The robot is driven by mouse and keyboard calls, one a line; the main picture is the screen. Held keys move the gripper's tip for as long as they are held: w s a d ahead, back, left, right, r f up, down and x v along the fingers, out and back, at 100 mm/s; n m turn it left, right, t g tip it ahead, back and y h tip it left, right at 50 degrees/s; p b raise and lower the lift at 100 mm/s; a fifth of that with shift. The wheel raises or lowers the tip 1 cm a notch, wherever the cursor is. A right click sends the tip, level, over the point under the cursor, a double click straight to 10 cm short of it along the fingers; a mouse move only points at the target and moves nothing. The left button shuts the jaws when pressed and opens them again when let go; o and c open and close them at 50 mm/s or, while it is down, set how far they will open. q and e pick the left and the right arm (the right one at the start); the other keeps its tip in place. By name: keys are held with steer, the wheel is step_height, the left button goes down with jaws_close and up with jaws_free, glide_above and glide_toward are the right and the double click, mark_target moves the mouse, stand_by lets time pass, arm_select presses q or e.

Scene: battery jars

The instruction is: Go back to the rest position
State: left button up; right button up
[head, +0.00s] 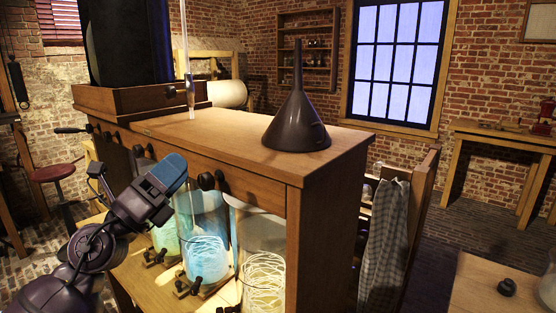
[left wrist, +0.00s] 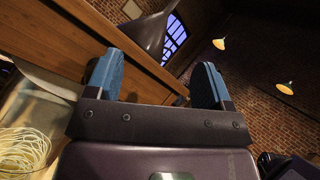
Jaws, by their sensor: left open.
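My left gripper (head: 169,174) comes in from the left in the head view, raised in front of the wooden cabinet and beside the glass jars. In the left wrist view its two blue fingers (left wrist: 157,85) stand wide apart with nothing between them. A glass jar with pale coiled strands (head: 262,270) stands on the lower shelf; its strands also show at the lower left of the left wrist view (left wrist: 22,150). My right gripper is in neither view.
A dark funnel (head: 296,122) stands upside down on the cabinet top (head: 215,128). A checked cloth (head: 384,240) hangs at the cabinet's right side. A red stool (head: 54,173) stands at the left. A table corner (head: 480,285) shows at the lower right, with open floor before it.

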arm_select(q)
steer(key=s+a+f+n+t+y, duration=0.1)
steer(key=a+f+n+y, duration=0.55)
steer(key=f+n, duration=0.7)
steer(key=s+a+f+n+t+y, duration=0.1)
steer(key=a+f+n+y, duration=0.2)
steer(key=f+n+y, duration=1)
steer(key=s+f+n+g+h, duration=0.1)
steer(key=s+f+n+g, duration=0.6)
steer(key=s+f, duration=1.4)
steer(key=shift+a+f+n+h, duration=0.15)
steer(key=shift+f+n+h, duration=0.2)
steer(key=shift+f+n, duration=0.85)
steer(key=shift+s+r+n, duration=0.1)
steer(key=shift+r+n, duration=0.15)
